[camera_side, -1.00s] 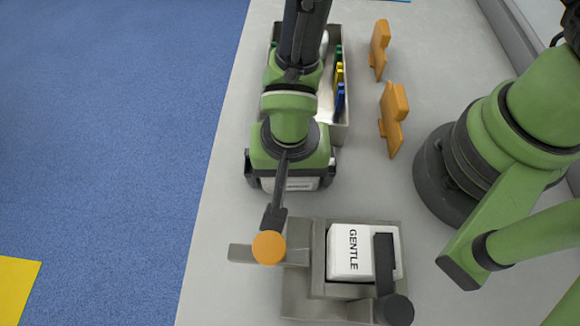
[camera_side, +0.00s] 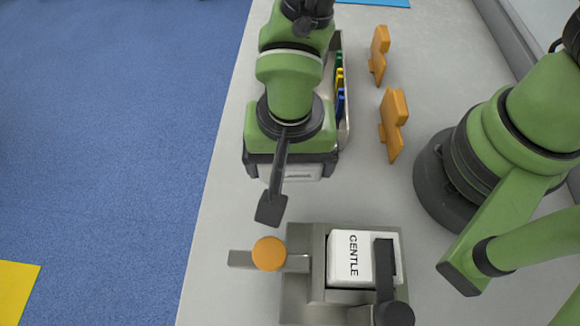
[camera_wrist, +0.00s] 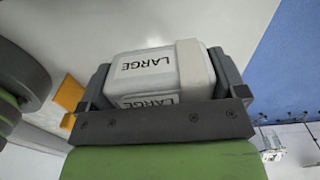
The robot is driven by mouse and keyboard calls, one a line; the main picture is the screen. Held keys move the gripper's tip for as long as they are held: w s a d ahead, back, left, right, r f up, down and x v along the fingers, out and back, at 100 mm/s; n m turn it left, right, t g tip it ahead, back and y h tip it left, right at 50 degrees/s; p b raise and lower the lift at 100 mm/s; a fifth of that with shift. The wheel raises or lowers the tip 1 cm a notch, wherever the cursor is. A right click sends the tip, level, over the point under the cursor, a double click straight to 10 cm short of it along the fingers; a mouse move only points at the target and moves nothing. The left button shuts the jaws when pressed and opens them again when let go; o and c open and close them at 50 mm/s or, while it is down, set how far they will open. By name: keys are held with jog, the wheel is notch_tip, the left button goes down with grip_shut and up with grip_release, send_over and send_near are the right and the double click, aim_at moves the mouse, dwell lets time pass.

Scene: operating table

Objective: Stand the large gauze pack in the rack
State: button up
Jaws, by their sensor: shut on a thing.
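The large gauze pack (camera_wrist: 140,88) is a white block marked LARGE, with a pale band near its right end in the wrist view. My gripper (camera_wrist: 165,70) is shut on it, one dark finger at each end. In the side view my gripper (camera_side: 290,165) holds the pack (camera_side: 298,173) above the table, and only its pale lower part shows. A grey metal fixture (camera_side: 302,245) stands in front, with a white pack marked GENTLE (camera_side: 346,258) in it. I cannot tell for sure whether this fixture is the rack.
An orange knob (camera_side: 269,254) and a dark lever (camera_side: 385,265) sit at the fixture. Two orange upright pieces (camera_side: 379,55) (camera_side: 393,124) stand at right. A tray (camera_side: 345,118) with green, yellow and blue items is partly hidden behind my arm. Blue floor (camera_side: 120,130) lies left.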

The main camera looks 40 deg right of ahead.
jog(key=r, duration=0.4)
jog(key=shift+w+d+r, duration=0.15)
jog(key=shift+w+r, duration=0.05)
jog(key=shift+r, duration=0.15)
jog(key=w+d+r, duration=0.1)
jog(key=w+d, duration=0.5)
jog(key=d, duration=0.2)
jog(key=shift+m, duration=0.4)
jog(key=shift+s+f, duration=0.1)
jog(key=shift+f, duration=4.25)
jog(key=o, duration=0.6)
jog(key=shift+o, duration=0.2)
notch_tip(320, 180, up, 10)
